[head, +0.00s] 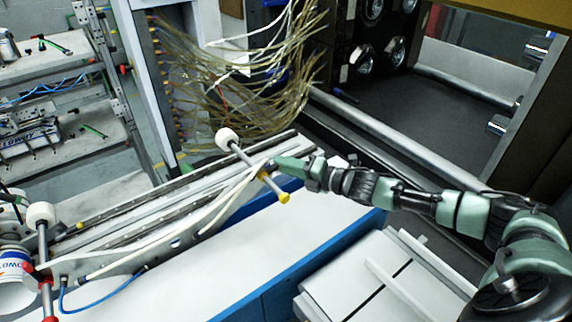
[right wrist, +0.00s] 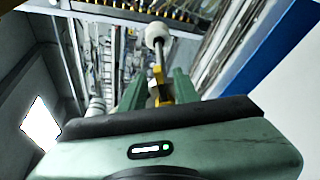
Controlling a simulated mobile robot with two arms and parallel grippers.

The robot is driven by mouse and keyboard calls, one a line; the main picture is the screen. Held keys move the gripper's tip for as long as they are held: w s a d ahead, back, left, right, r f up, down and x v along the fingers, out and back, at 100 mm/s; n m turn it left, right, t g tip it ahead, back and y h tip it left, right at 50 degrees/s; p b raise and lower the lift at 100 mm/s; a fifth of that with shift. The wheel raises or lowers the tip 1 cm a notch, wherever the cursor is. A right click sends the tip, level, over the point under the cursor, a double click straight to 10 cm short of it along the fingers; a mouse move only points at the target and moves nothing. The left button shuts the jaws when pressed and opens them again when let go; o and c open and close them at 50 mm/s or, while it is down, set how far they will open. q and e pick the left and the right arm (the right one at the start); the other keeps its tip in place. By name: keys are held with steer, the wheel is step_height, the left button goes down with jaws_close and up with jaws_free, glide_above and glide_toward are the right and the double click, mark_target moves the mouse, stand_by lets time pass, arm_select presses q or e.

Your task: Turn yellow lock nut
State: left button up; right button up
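A metal rod with a white roller (head: 228,138) at its upper end runs down to a yellow end piece (head: 284,198). A small yellow part, apparently the lock nut (head: 262,175), sits on the rod by my right gripper (head: 273,165). In the right wrist view, yellow (right wrist: 161,92) shows between the two green fingers of my right gripper (right wrist: 157,88), below the white roller (right wrist: 157,34). The fingers stand apart, one on each side of the rod. I cannot tell whether either touches the nut. My left gripper is not in view.
Pale rails (head: 190,205) run beside the rod, above a white surface with a blue edge (head: 290,262). Many tan tubes (head: 240,90) hang behind. A second white roller (head: 40,214) stands at left. A white slotted panel (head: 385,285) is at lower right.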

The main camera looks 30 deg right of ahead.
jaws_close()
stand_by(1.4)
